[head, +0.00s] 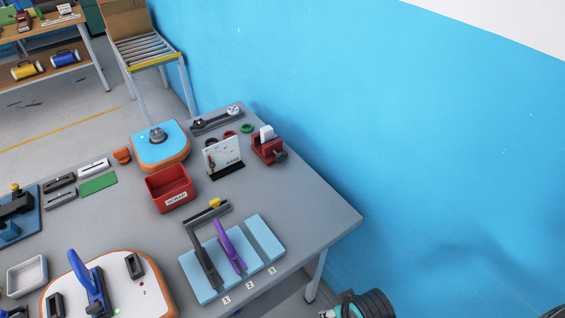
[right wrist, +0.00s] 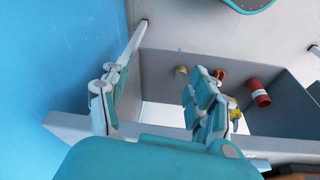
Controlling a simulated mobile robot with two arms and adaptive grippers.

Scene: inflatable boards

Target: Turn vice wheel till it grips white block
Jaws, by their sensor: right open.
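The red vice (head: 268,149) stands near the right edge of the grey table (head: 318,222), by the blue wall, in the head view. The white block (head: 266,132) is upright at its jaws; whether the jaws touch it is too small to tell. A dark round part on the vice's right side looks like the vice wheel (head: 281,157). My right gripper (right wrist: 155,82) is open and empty in the right wrist view, with its two fingers wide apart. The vice does not show in that view. My left gripper is not in view.
On the table are a red scrap bin (head: 170,188), a white upright panel (head: 222,156), a blue round-cornered stand (head: 160,147) and a light-blue slotted board (head: 233,262) with tools. The right wrist view shows a grey surface and a red cylinder (right wrist: 258,93). The table's right corner is clear.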

